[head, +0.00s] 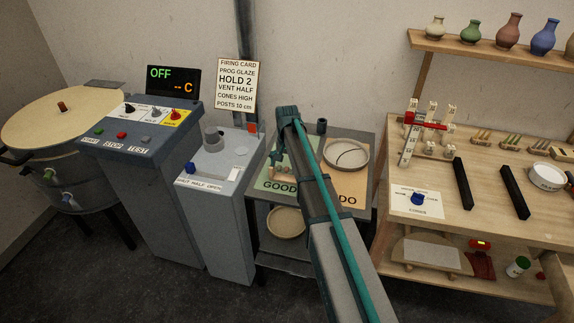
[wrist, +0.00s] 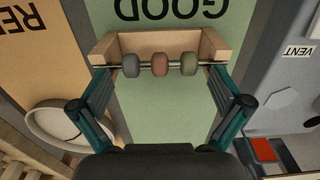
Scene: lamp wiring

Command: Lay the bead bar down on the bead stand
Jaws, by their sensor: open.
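The bead bar (wrist: 203,67) is a thin metal rod with a grey, a reddish and a greenish-grey bead, seen in the wrist view. It lies level across the two end posts of the wooden bead stand (wrist: 214,45), which stands on the green GOOD area (wrist: 160,110). Whether the rod fully touches both posts I cannot tell. My gripper (wrist: 160,77) is open, its teal fingertips spread to either side of the beads, close to the rod's ends. In the head view my arm hides much of the stand and gripper.
A round pale dish (head: 346,154) sits on the orange REDO area right of the stand. A grey cabinet (head: 216,165) with a vent slider stands close on the left. A wooden workbench (head: 432,175) with small test pieces is on the right.

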